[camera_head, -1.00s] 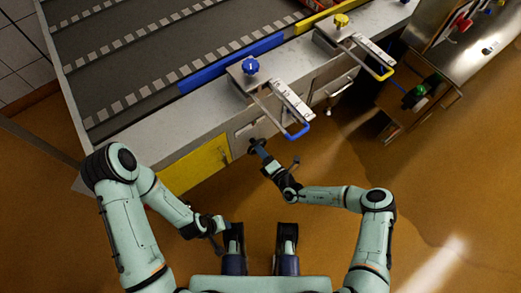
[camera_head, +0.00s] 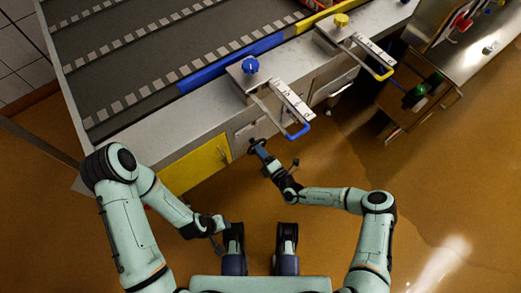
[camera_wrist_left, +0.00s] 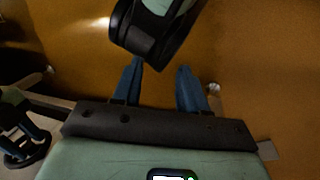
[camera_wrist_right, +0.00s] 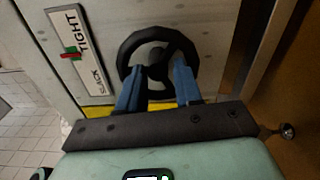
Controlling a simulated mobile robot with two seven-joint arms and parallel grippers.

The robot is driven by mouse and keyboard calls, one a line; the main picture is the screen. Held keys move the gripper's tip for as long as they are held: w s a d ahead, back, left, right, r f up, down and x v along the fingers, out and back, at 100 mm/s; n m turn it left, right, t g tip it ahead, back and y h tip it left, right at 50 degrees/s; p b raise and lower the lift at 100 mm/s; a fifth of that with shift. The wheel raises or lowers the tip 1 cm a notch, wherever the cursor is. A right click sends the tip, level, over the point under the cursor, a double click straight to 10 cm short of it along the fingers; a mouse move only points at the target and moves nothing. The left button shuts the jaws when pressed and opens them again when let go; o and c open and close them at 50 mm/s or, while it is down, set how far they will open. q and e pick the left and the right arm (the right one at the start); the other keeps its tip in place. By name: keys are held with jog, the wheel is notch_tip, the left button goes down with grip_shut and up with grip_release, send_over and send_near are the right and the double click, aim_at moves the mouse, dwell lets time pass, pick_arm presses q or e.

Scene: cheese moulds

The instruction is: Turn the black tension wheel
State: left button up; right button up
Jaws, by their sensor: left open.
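The black tension wheel (camera_wrist_right: 128,50) is on the pale front panel in the right wrist view. Beside it is an upright scale (camera_wrist_right: 78,55) marked TIGHT at the top and SLACK at the bottom, with a red marker in its upper half. My right gripper (camera_wrist_right: 159,66) is at the wheel, its blue fingers apart over the lower part of the wheel, around the hub. Contact cannot be told. In the head view the right gripper (camera_head: 255,146) hides most of the wheel. My left gripper (camera_wrist_left: 160,66) is open and empty above the floor.
The conveyor table (camera_head: 150,140) has a yellow panel (camera_head: 203,164) left of the wheel. A blue-handled bracket (camera_head: 297,132) overhangs to the right of my right gripper. A cart (camera_head: 420,95) with a green item stands further right.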

jog(key=shift+d, duration=0.1)
pick_arm(q)
jog(key=shift+g, duration=0.6)
jog(key=s+r, duration=0.1)
jog(key=s+d+r+p, duration=0.1)
jog(key=s+r+p, duration=0.1)
jog(key=shift+s+d, duration=0.35)
pick_arm(e)
jog(key=v, duration=1.3)
jog(key=shift+s, duration=0.15)
